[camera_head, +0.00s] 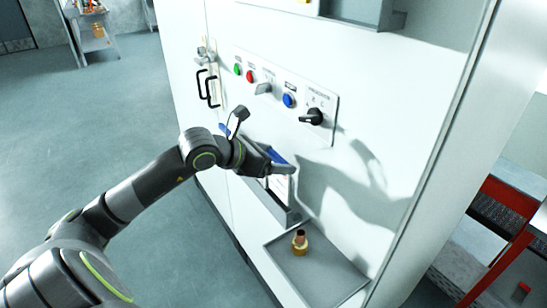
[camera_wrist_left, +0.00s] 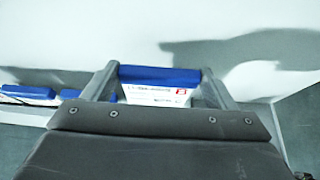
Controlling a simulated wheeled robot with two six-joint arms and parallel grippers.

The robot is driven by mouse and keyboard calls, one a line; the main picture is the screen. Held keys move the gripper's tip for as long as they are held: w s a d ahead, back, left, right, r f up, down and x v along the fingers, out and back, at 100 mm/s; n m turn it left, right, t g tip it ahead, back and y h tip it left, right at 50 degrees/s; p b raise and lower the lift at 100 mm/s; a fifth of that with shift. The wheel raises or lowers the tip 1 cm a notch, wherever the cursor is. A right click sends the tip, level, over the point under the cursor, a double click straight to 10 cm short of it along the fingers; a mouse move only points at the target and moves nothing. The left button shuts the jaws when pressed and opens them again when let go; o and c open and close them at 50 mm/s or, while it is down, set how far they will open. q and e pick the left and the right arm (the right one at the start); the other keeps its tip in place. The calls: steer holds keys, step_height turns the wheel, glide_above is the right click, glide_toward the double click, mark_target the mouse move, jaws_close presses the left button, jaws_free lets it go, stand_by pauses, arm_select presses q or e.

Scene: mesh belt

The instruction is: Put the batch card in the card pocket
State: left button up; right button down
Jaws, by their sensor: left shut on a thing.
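The batch card is white with a blue top edge; it shows between my left gripper's fingers in the wrist view (camera_wrist_left: 160,75). My left gripper (camera_head: 281,167) is shut on it, close to the white cabinet's face. In the head view the card's white lower part (camera_head: 279,188) hangs below the fingers. A grey metal card pocket (camera_head: 291,216) is on the cabinet just below. I cannot tell whether the card's lower edge is inside the pocket. My right gripper is not in view.
A control panel (camera_head: 273,87) with buttons and a black knob is above the gripper. A grey tray (camera_head: 330,279) with a brass fitting (camera_head: 299,242) is below right. More blue-topped pieces (camera_wrist_left: 28,92) lie left in the wrist view.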

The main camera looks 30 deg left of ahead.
mark_target(277, 181)
arm_select(q)
steer(key=shift+b, duration=0.65)
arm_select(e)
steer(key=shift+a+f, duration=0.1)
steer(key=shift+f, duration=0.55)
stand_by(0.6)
arm_select(q)
steer(key=shift+f+b, duration=3.7)
steer(key=shift+f, duration=0.2)
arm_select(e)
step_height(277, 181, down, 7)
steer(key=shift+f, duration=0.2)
arm_select(q)
steer(key=o, duration=1.2)
steer(key=shift+r, duration=0.2)
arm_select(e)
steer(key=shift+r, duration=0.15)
